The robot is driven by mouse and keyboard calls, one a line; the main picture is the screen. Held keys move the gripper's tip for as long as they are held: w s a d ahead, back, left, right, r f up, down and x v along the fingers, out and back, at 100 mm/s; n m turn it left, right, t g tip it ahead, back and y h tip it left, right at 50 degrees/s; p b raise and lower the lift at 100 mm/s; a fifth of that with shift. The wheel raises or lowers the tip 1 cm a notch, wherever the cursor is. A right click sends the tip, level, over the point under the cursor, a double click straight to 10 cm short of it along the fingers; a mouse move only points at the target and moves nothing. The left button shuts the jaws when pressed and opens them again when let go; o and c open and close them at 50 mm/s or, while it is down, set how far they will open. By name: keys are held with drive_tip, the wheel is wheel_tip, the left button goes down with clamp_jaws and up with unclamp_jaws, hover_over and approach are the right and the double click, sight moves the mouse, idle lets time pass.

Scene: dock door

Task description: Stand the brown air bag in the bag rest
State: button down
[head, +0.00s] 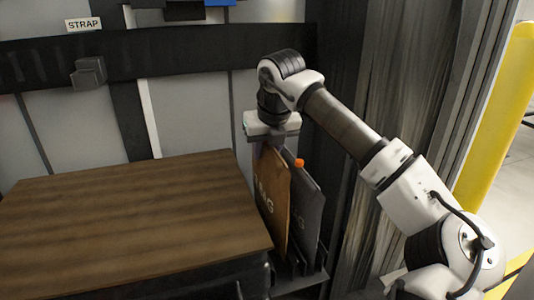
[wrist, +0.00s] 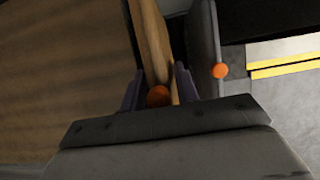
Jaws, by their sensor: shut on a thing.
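The brown air bag (head: 271,196) hangs upright beside the right edge of the wooden table in the head view. My gripper (head: 262,142) is shut on its top edge; in the wrist view the jaws (wrist: 158,88) close on the brown bag (wrist: 152,45) next to its orange valve (wrist: 158,96). The bag rest (head: 302,278) is a dark low rack at the table's right side. The brown bag's lower end is at or just above the rack; I cannot tell if it touches.
A grey air bag (head: 307,203) with an orange valve stands in the rack right behind the brown one. The wooden table (head: 130,220) is bare. A dark curtain-like dock seal (head: 400,120) and a yellow post (head: 497,120) stand at the right. A STRAP label (head: 83,24) is on the back wall.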

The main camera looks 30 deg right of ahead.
sight(273, 149)
drive_tip(key=shift+f+b, duration=2.25)
drive_tip(key=shift+f, duration=0.95)
drive_tip(key=shift+f+b, duration=0.45)
drive_tip(key=shift+f, duration=0.15)
drive_tip(key=c, duration=1)
unclamp_jaws()
drive_tip(key=shift+o, duration=0.2)
drive_tip(key=shift+r, duration=0.1)
drive_tip(key=p+v, duration=0.3)
drive_tip(key=v, duration=1)
drive_tip(key=shift+s+r, duration=0.1)
drive_tip(key=shift+r, duration=0.25)
